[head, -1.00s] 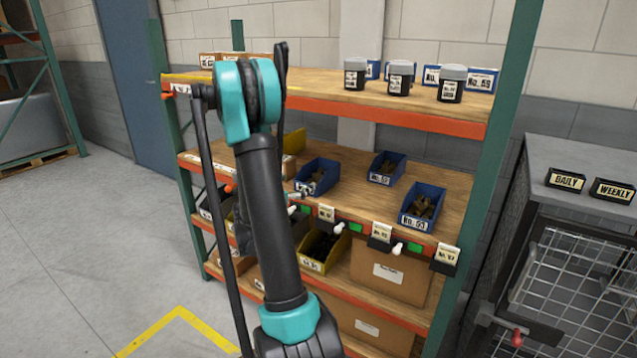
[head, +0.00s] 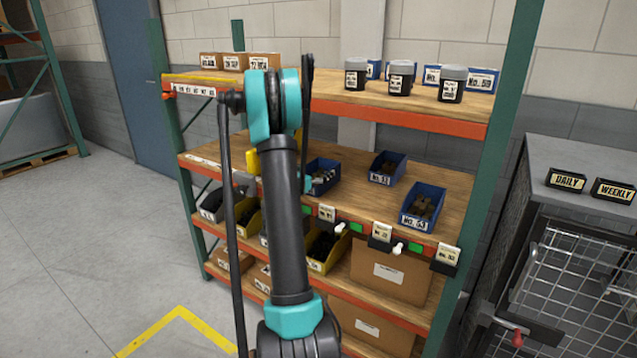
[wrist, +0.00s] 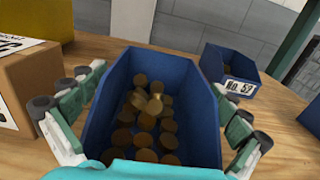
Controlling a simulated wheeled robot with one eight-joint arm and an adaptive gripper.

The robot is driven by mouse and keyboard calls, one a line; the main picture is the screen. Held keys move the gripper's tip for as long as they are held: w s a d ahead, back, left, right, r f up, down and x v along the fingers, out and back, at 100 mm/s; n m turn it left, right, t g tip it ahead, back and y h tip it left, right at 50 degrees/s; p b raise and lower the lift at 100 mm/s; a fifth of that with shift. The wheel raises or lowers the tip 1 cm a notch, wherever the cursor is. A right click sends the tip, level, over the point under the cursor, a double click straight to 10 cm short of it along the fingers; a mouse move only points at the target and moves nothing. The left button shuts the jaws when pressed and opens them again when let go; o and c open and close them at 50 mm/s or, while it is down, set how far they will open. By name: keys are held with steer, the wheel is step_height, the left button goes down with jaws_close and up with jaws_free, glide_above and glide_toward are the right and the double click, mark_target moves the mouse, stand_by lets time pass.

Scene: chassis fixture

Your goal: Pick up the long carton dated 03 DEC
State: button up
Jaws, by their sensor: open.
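Three brown cartons (head: 234,62) with white date labels stand in a row at the left end of the top shelf in the head view. Their print is too small to read surely, so I cannot tell which is dated 03 DEC. In the wrist view, a brown carton (wrist: 35,85) with a partly cut-off label stands at the left, beside my gripper. My gripper (wrist: 152,112) is open, its fingers spread to either side of a blue bin (wrist: 200,110) of brown discs. It holds nothing. In the head view my arm hides most of the gripper.
A yellow block (wrist: 40,15) shows by the carton in the wrist view. Blue bin No. 52 (wrist: 228,68) stands behind right. Dark jars (head: 400,78) stand on the top shelf (head: 330,98), which overhangs the middle shelf (head: 450,185). A mesh cabinet (head: 570,260) stands at right.

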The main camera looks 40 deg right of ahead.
steer(key=shift+w+d, duration=0.15)
steer(key=shift+d, duration=0.1)
steer(key=c, duration=1.6)
steer(key=shift+r, duration=0.15)
